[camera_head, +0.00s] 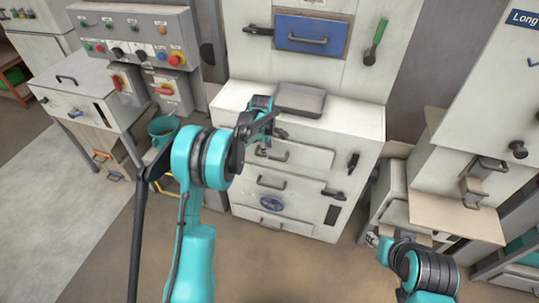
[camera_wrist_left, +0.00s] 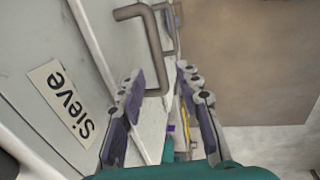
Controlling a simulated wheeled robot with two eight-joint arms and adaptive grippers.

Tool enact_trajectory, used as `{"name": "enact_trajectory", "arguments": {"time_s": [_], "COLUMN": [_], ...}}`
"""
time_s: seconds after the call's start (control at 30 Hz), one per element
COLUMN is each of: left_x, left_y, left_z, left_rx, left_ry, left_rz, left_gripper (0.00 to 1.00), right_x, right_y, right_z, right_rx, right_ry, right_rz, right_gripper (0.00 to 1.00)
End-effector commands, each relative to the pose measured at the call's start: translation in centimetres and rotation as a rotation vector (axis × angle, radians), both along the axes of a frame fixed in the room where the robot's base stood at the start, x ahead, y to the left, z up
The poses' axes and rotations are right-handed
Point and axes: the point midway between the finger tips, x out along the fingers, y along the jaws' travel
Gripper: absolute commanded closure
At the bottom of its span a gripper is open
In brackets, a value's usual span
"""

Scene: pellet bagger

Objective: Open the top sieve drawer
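The white sieve cabinet (camera_head: 350,122) stands in the middle of the head view, with drawer fronts and bar handles on its face. My left gripper (camera_head: 268,121) is at the upper part of this face and partly hides it. In the left wrist view a drawer front with a "Sieve" label (camera_wrist_left: 63,103) fills the left side. A grey bar handle (camera_wrist_left: 152,45) sticks out from it. My left gripper (camera_wrist_left: 158,78) is open, its fingers apart, with the handle's near end about between the fingertips. My right gripper is at the lower right of the head view (camera_head: 388,246); its fingers are unclear.
A lower drawer handle (camera_head: 271,184) and a blue handwheel (camera_head: 271,203) are below on the cabinet. A grey tray (camera_head: 300,99) rests on its top. A control panel (camera_head: 135,48) stands left. A cardboard-coloured flap (camera_head: 455,207) juts out at right. The floor in front is clear.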

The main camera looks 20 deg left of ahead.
Motion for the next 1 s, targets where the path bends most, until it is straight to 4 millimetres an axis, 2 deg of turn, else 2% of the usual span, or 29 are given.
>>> {"name": "enact_trajectory", "arguments": {"time_s": [0.03, 0.2, 0.37, 0.6, 0.63, 0.73, 0.77, 1.0], "left_x": [0.2, 0.7, 0.9, 0.9, 0.9, 0.9, 0.9, 0.8], "left_y": [0.0, -0.1, -0.1, -0.1, -0.1, -0.1, -0.1, -0.1], "left_z": [-1.2, -3.5, -4.4, -4.4, -4.4, -4.4, -4.4, -4.4], "left_rx": [0.000, 0.000, 0.000, 0.000, 0.001, 0.001, 0.001, 0.001], "left_ry": [0.000, -0.001, -0.001, -0.001, -0.001, -0.001, -0.001, -0.001], "left_rz": [-0.001, -0.002, -0.002, -0.002, -0.003, -0.003, -0.003, -0.003], "left_gripper": [0.66, 0.66, 0.66, 0.66, 0.69, 0.95, 1.00, 1.00], "right_x": [0.0, 0.0, 0.0, 0.0, 0.0, 0.0, 0.0, 0.0], "right_y": [0.0, 0.0, 0.0, 0.0, 0.0, 0.0, 0.0, 0.0], "right_z": [-0.6, -1.3, -1.6, -1.5, -1.5, -1.5, -1.5, -1.5], "right_rx": [0.000, 0.000, 0.000, 0.000, 0.000, 0.000, 0.000, 0.000], "right_ry": [0.000, 0.000, 0.000, 0.000, 0.000, 0.000, 0.000, 0.000], "right_rz": [0.000, 0.000, 0.000, 0.000, 0.000, 0.000, 0.000, 0.000], "right_gripper": [0.62, 0.62, 0.62, 0.62, 0.62, 0.62, 0.62, 0.62]}}
